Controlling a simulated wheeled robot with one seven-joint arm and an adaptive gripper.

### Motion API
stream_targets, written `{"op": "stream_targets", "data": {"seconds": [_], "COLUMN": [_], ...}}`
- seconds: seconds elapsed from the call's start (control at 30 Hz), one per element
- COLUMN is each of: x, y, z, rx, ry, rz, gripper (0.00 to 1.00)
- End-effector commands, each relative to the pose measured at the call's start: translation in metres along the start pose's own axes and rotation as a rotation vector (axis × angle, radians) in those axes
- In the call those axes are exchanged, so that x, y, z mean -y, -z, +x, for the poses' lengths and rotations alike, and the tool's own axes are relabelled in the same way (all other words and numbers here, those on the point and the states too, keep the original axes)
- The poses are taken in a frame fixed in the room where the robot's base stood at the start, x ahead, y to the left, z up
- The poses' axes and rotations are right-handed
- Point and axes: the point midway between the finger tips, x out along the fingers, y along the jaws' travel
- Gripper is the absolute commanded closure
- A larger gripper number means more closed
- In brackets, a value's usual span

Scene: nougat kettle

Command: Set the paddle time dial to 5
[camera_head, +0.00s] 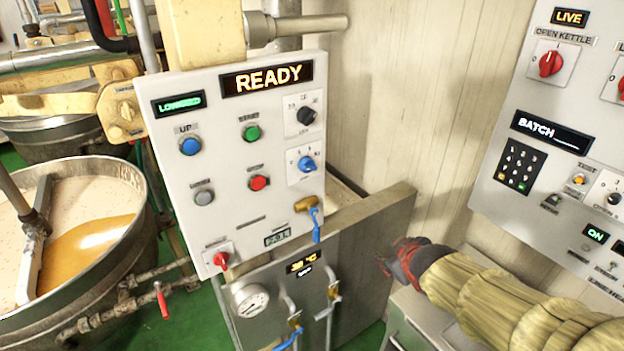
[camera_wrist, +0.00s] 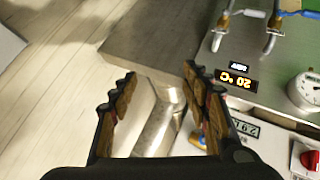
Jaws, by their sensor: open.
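A white control panel (camera_head: 225,225) stands in the middle of the head view. Two dials with scales sit on its right side: a black dial (camera_head: 306,115) above and a blue dial (camera_head: 306,164) below. The lettering is too small to tell which is the paddle time dial or what either is set to. My gripper (camera_head: 386,262) is right of and below the panel, apart from both dials. In the wrist view my gripper (camera_wrist: 160,75) shows its two fingers apart with nothing gripped between them. Neither dial is visible in the wrist view.
The panel has a READY display (camera_head: 267,78), several push buttons and a red knob (camera_head: 221,260). A blue-handled valve (camera_head: 314,222) is near its lower right edge. A grey metal cabinet (camera_head: 365,265) stands below. A second panel (camera_head: 540,85) is at right, a kettle (camera_head: 130,260) at left.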

Motion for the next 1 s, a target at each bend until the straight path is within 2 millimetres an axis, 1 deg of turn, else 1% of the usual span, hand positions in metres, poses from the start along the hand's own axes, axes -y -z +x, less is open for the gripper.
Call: {"op": "stream_targets", "data": {"seconds": [0.03, 0.07, 0.1, 0.17, 0.2, 0.27, 0.3, 0.37, 0.4, 0.43, 0.5, 0.6, 0.67, 0.73, 0.83, 1.0], "x": [0.002, 0.002, 0.004, 0.007, 0.011, 0.015, 0.018, 0.022, 0.024, 0.026, 0.030, 0.035, 0.035, 0.036, 0.038, 0.042], "y": [0.016, 0.029, 0.047, 0.075, 0.094, 0.123, 0.142, 0.167, 0.181, 0.191, 0.207, 0.218, 0.222, 0.225, 0.233, 0.254], "z": [0.018, 0.024, 0.031, 0.036, 0.036, 0.030, 0.023, 0.007, -0.004, -0.012, -0.028, -0.043, -0.047, -0.046, -0.038, -0.022], "rx": [-0.071, -0.122, -0.190, -0.299, -0.374, -0.487, -0.563, -0.669, -0.734, -0.778, -0.859, -0.930, -0.950, -0.953, -0.950, -0.950], "ry": [-0.008, -0.015, -0.024, -0.039, -0.049, -0.069, -0.085, -0.112, -0.131, -0.144, -0.170, -0.197, -0.209, -0.217, -0.216, -0.216], "rz": [-0.072, -0.119, -0.180, -0.272, -0.331, -0.414, -0.466, -0.534, -0.574, -0.600, -0.647, -0.684, -0.695, -0.707, -0.707, -0.706], "gripper": [0.53, 0.53, 0.53, 0.53, 0.53, 0.53, 0.53, 0.53, 0.53, 0.53, 0.53, 0.53, 0.53, 0.53, 0.53, 0.53]}}
